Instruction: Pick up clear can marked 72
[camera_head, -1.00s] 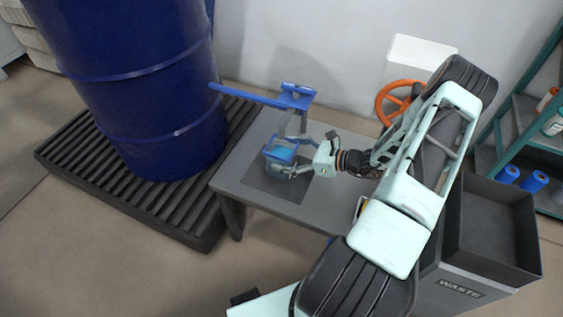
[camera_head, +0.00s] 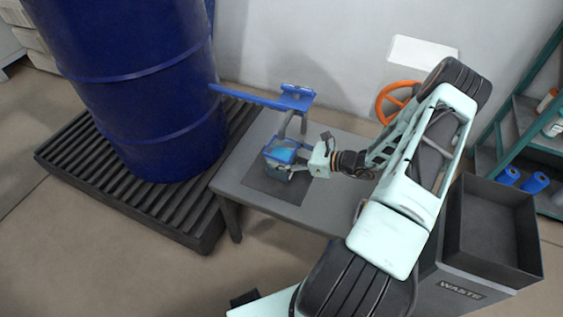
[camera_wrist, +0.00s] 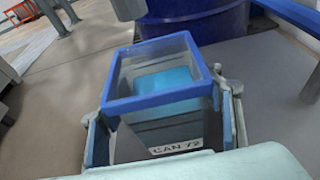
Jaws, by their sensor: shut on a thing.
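The clear can (camera_wrist: 165,125) has a blue square rim and blue contents, and its label reads "CAN 72" in the wrist view. In the head view the can (camera_head: 281,157) is at the dark mat (camera_head: 273,187) on the grey table. I cannot tell whether its base touches the mat. My gripper (camera_head: 297,163) reaches it from the right. In the wrist view the gripper fingers (camera_wrist: 165,118) lie along both sides of the can, shut on it. The can looks upright.
The drum stands on a black slatted pallet (camera_head: 110,190). An orange wheel (camera_head: 395,101) is on the wall. A waste bin (camera_head: 490,235) stands at the right.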

